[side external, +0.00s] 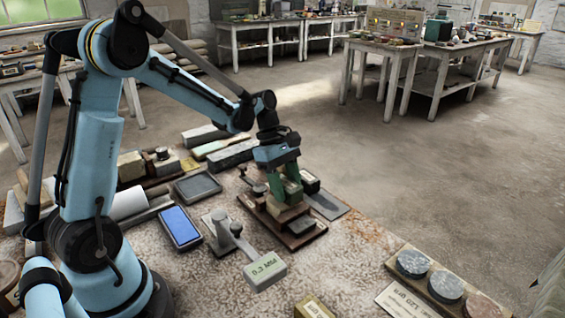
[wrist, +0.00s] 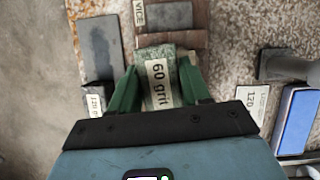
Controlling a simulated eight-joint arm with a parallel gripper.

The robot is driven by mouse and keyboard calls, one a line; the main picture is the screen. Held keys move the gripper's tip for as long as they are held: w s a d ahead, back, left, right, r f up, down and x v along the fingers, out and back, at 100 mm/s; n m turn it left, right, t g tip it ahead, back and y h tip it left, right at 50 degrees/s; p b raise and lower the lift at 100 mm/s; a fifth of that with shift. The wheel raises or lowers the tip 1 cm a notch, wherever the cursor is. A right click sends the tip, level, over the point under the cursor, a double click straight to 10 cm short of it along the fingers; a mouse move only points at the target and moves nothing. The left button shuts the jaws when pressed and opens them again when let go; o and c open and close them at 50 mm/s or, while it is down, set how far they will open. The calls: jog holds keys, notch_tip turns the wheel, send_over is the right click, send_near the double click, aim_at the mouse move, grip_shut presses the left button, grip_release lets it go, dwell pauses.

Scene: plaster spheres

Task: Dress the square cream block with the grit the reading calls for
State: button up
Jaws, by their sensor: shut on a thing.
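My gripper (side external: 290,200) is low over the brown wooden vice base (side external: 310,238), its green fingers pointing down. In the wrist view my gripper (wrist: 160,90) is shut on a greenish-grey speckled block (wrist: 153,55) with a "60 grit" label. A tan, cream-like block (side external: 283,215) shows just under the fingers in the side view; I cannot tell for certain whether it is the square cream block, nor whether the held block touches it. The gauge (side external: 265,270) in front has a pale green display; its small figures start with "0." and are hard to read.
A dark slab (wrist: 100,45) lies left of the vice in the wrist view. A blue-faced pad (side external: 180,225) and a grey tray (side external: 198,186) lie left of the vice in the side view.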

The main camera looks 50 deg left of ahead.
jog(key=shift+s+a+f, duration=0.1)
jog(key=shift+s+a, duration=0.1)
jog(key=shift+a, duration=1.4)
jog(key=shift+w+d, duration=0.15)
jog(key=shift+d, duration=0.95)
jog(key=shift+w+d, duration=0.1)
jog(key=shift+d, duration=1)
jog(key=shift+s+a+r, duration=0.15)
jog(key=shift+a+r, duration=0.65)
jog(key=shift+a, duration=0.3)
jog(key=shift+d+f, duration=0.15)
jog(key=shift+d, duration=1.1)
